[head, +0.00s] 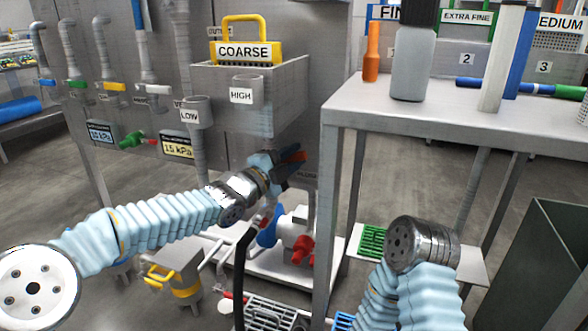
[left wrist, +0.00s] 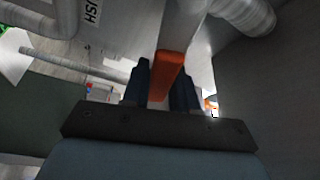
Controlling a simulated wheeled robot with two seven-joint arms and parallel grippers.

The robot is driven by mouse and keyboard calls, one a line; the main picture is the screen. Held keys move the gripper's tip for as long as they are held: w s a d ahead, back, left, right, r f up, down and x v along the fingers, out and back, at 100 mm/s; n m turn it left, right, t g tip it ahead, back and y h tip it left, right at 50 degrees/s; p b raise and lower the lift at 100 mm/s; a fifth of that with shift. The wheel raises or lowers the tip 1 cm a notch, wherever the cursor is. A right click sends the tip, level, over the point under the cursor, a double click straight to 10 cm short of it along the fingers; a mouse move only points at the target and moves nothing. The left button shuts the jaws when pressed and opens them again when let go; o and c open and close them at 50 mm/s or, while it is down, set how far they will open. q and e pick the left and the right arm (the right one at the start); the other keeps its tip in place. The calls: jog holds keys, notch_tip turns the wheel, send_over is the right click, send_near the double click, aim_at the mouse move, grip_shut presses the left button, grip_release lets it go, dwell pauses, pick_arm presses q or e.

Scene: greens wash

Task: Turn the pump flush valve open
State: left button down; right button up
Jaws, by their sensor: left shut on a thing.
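In the left wrist view the orange handle (left wrist: 168,72) lies between the two dark fingers. My left gripper (head: 287,169) is shut on it. A label (head: 307,175) sits just below and right of the gripper; in the left wrist view its visible letters (left wrist: 92,12) read "USH". The valve body is mostly hidden by the gripper. My right arm shows at the lower right, but its gripper is out of view.
The pump (head: 295,232), with red and blue parts, stands low below the left gripper. A grey table (head: 460,118) with bottles and tubes is to the right. A yellow-handled canister (head: 178,280) is at lower left. A dark green bin (head: 535,250) is far right.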

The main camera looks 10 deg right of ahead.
pick_arm(q)
jog(key=shift+w+a+r+n+t+h+b, duration=0.1)
jog(key=shift+a+r+n+t+b, duration=0.15)
jog(key=shift+n, duration=0.4)
jog(key=shift+w+a+r+n+t+h+b, duration=0.15)
jog(key=shift+r+n+b, duration=0.25)
jog(key=shift+n, duration=0.2)
jog(key=shift+w+a+r+n+t+h+b, duration=0.1)
jog(key=shift+r+n+t+b, duration=0.15)
jog(key=shift+n, duration=0.4)
jog(key=shift+r, duration=0.1)
jog(key=c, duration=1)
grip_release()
jog(key=shift+o, duration=0.2)
jog(key=v, duration=1.4)
jog(key=shift+b, duration=0.35)
jog(key=shift+d+r, duration=0.1)
